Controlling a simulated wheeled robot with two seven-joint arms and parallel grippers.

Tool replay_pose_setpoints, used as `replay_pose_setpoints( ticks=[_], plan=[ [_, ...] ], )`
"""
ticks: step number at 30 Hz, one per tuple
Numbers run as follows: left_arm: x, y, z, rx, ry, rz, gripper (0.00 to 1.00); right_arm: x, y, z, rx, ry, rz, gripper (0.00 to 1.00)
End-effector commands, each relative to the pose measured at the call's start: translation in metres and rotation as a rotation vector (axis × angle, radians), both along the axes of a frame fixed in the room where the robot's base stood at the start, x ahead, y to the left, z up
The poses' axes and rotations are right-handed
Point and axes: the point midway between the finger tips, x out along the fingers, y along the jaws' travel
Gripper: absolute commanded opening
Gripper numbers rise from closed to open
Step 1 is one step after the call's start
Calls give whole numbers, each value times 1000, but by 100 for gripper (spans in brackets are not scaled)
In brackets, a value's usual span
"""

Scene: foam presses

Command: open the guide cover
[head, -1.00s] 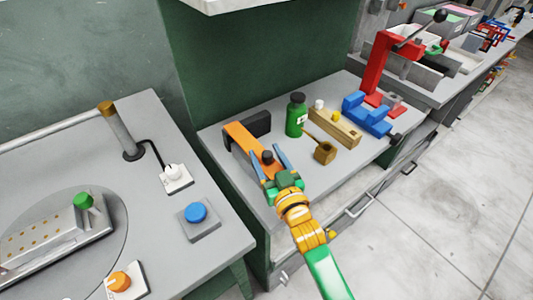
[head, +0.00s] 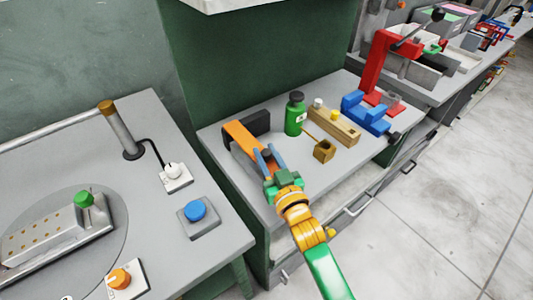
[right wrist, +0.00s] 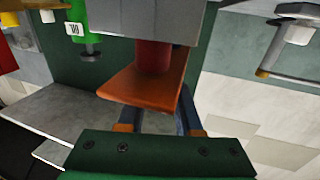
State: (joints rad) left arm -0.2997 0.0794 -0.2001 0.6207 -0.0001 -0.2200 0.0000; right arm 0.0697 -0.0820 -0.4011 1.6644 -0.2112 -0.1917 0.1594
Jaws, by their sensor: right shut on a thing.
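An orange bar (head: 238,134), apparently the guide cover, lies on the grey bench with a dark block (head: 258,122) at its far side. A small dark knob stands at its near end. My right gripper (head: 265,153) is at that end, its blue fingers close together on the knob. In the right wrist view an orange plate (right wrist: 148,88) with a dark red cylinder (right wrist: 153,56) fills the middle and covers part of the fingers, so the exact contact is hidden. The bar lies flat as far as I can tell. My left gripper is not in view.
A blue vise (head: 366,114) and red press (head: 376,65) are farther right. A table with a blue button (head: 196,210) stands left.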

Motion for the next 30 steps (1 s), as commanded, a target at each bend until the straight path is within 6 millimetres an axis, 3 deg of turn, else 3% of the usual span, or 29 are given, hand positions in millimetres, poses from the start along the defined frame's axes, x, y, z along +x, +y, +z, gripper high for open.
replay_pose_setpoints(
  ticks=[25,30],
  plan=[
    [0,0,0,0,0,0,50,0,0,-1,-1,2,0,0],
    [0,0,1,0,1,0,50,14,-19,-1,-9,-1,3,0]
  ],
)
